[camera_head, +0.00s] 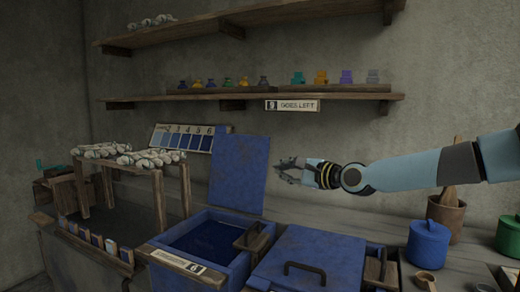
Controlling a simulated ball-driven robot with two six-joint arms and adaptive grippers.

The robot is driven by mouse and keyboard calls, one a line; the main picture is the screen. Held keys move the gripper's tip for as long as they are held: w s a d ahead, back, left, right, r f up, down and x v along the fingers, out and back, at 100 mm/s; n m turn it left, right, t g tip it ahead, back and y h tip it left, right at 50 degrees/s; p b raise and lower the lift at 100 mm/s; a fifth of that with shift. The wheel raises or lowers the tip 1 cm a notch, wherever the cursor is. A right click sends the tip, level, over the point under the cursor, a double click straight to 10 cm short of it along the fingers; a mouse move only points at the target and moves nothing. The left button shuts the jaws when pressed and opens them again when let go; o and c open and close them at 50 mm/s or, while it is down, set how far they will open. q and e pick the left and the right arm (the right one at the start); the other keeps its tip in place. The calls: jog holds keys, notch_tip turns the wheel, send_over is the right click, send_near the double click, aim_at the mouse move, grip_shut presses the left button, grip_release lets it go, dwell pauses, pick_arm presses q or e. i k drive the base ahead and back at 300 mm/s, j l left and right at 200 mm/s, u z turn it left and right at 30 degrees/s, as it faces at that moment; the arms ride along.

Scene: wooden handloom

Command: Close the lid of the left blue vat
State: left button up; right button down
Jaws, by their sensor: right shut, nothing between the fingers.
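The left blue vat (242,261) stands in the lower middle of the head view. Dark blue liquid shows inside it. Its blue lid (238,172) stands up, tilted back, at the rear of the vat. My right gripper (279,171) is shut and empty, just right of the raised lid's edge. I cannot tell whether the fingertips touch the lid. My left gripper is not in view.
A second blue vat with its lid (307,262) down stands to the right. A stool (120,163) with white bundles is at left. Shelves with small bottles (240,96) run along the wall. A blue pot (428,243) stands at right.

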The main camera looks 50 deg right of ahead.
aim_at(238, 172)
jog(key=i+l, duration=0.25)
jog(key=l, duration=0.2)
jog(key=i+l, duration=0.3)
jog(key=l, duration=0.15)
jog(key=i+l, duration=0.25)
jog(key=l, duration=0.2)
